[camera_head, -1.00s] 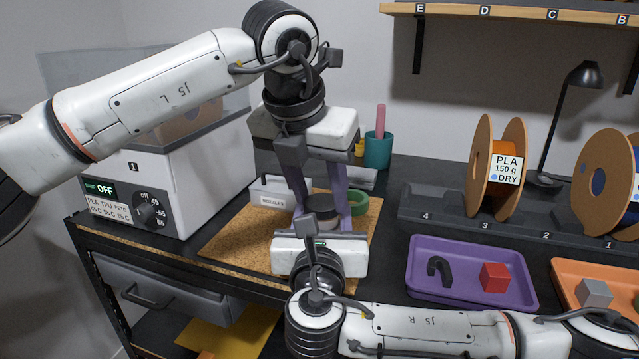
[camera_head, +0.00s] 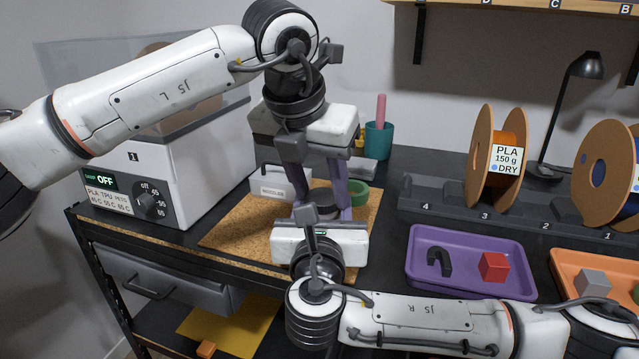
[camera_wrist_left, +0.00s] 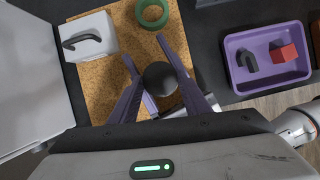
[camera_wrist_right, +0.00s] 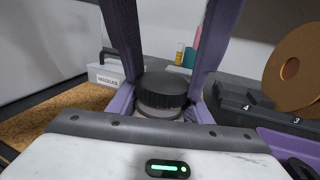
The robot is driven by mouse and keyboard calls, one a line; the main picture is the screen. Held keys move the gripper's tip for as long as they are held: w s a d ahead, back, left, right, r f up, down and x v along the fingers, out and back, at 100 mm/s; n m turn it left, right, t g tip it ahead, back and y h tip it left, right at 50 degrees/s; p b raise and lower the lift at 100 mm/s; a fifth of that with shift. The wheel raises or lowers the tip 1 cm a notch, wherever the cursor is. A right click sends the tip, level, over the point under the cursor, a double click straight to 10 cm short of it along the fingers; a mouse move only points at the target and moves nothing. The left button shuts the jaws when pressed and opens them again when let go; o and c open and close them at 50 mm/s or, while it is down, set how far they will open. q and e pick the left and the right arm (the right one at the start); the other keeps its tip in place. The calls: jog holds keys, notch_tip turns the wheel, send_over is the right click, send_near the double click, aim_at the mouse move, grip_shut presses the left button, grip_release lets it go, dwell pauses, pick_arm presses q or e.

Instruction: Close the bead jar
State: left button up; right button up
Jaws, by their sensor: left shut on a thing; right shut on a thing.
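The bead jar's round black ribbed lid (camera_wrist_right: 162,89) sits level on the jar in the right wrist view. Only a narrow grey band of the jar body (camera_wrist_right: 158,112) shows below it, so the beads are hidden. My left gripper (camera_head: 322,204) comes down from above, its purple fingers on both sides of the lid and shut on it. The lid also shows in the left wrist view (camera_wrist_left: 160,78). My right gripper (camera_wrist_right: 160,108) reaches in level from the front, shut on the jar body below the lid. I cannot tell how tight the lid is.
The jar is over a cork mat (camera_head: 235,225). A green tape ring (camera_head: 357,194) and a nozzles box (camera_head: 268,187) are close behind. A dryer (camera_head: 190,165) stands left; a purple tray (camera_head: 425,286) and spool (camera_head: 482,160) are right.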

pick_arm(q)
jog(key=shift+f, duration=0.35)
jog(key=shift+s+a+f, duration=0.1)
jog(key=shift+s+f, duration=0.05)
jog(key=shift+f, duration=0.2)
jog(key=shift+s+r, duration=0.1)
jog(key=shift+r, duration=0.2)
dwell(1.2)
